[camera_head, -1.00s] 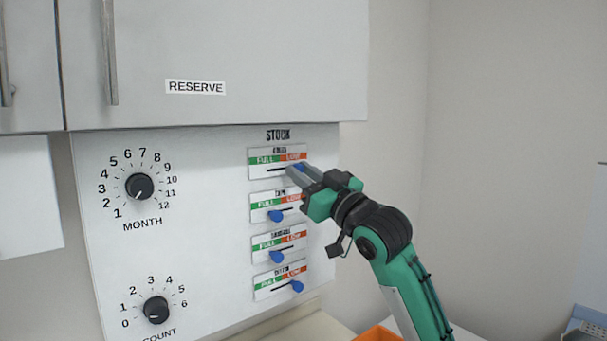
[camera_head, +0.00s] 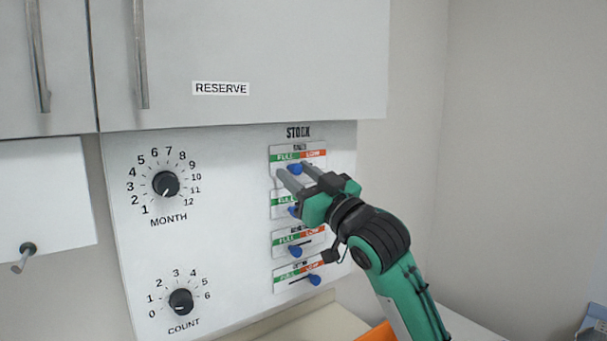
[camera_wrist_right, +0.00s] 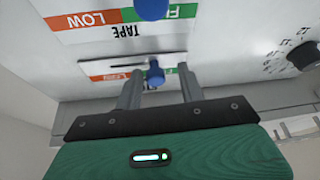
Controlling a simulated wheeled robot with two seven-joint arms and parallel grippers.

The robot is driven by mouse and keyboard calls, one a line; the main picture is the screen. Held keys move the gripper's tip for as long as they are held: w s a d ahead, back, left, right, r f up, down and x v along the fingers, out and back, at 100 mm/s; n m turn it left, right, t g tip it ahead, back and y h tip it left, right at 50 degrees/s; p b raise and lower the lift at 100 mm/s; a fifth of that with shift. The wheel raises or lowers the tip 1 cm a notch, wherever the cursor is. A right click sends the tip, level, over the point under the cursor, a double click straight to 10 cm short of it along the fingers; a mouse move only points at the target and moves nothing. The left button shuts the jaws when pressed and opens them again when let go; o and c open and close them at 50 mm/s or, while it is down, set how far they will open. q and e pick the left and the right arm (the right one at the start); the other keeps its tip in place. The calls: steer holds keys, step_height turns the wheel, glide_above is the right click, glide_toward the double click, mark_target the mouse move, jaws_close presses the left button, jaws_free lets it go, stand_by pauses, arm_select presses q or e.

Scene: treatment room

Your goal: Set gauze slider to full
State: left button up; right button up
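The top STOCK slider card (camera_head: 318,150), with a title too blurred to read, has its blue knob (camera_head: 296,168) near mid-slot, between green FULL on the left and orange LOW on the right. My right gripper (camera_head: 292,171) is at this card with its fingers apart. In the right wrist view, which is upside down, the knob (camera_wrist_right: 155,73) sits between the two fingers (camera_wrist_right: 158,88). The card below reads TAPE (camera_wrist_right: 128,32). My left gripper is out of view.
Lower slider knobs (camera_head: 296,251) sit close beneath my gripper. MONTH (camera_head: 166,184) and COUNT (camera_head: 181,302) dials are on the panel's left. The RESERVE cabinet (camera_head: 300,60) overhangs above. Part of an orange container (camera_head: 375,333) shows below my arm.

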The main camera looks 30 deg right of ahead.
steer(key=shift+a, duration=0.1)
steer(key=shift+s+d+f, duration=0.2)
steer(key=shift+s+f, duration=0.05)
steer(key=shift+s, duration=0.15)
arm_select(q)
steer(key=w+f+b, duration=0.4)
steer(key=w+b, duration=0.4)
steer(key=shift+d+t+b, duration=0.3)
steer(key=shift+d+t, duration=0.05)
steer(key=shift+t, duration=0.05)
arm_select(e)
steer(key=v, duration=1.2)
steer(key=shift+s, duration=0.45)
